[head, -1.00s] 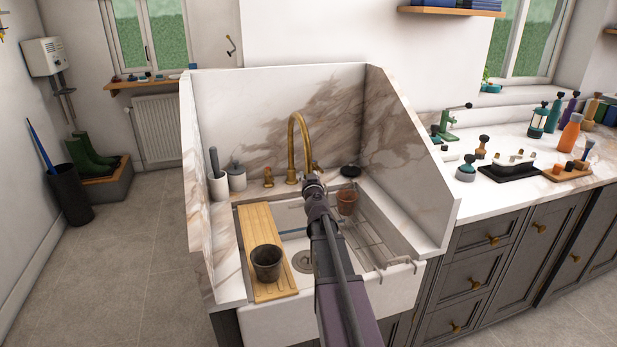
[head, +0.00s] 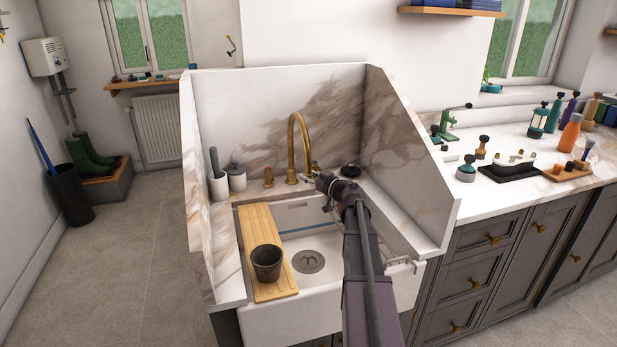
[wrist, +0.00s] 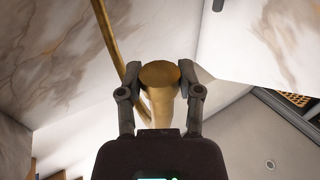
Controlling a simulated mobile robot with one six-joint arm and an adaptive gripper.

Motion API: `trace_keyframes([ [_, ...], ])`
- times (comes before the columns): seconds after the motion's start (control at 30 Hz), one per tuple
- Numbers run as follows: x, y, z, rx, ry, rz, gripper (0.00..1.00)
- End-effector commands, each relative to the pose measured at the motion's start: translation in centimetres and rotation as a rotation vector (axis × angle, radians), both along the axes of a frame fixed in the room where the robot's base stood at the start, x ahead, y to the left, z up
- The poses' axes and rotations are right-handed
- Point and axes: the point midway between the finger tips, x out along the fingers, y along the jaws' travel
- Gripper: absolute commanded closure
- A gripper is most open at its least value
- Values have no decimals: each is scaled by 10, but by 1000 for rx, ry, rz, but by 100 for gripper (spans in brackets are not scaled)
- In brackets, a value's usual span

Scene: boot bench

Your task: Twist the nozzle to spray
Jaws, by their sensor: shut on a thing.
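The brass tap (head: 292,150) arches over the white sink (head: 325,255). My gripper (head: 317,178) is at the lower end of its spout. In the wrist view, the brass nozzle (wrist: 159,77) is a round-ended cylinder between the two fingers of my gripper (wrist: 160,95). The fingers are shut on it, one on each side. The thin curved brass pipe (wrist: 108,35) of the tap runs up at the left there. In the head view the nozzle is mostly hidden by my gripper. No spray can be made out.
A wooden draining board (head: 257,222) lies across the sink's left side with a dark pot (head: 266,263) on it. A wire rack (head: 397,266) is partly hidden behind my arm at the right. Tall marble panels (head: 410,150) enclose the sink's back and sides.

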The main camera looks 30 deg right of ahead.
Motion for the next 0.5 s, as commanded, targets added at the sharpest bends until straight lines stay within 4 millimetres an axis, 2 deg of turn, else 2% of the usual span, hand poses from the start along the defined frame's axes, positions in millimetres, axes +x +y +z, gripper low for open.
trace_keyframes([
  [0.5,2,-1,1,3,-2,95,100],
])
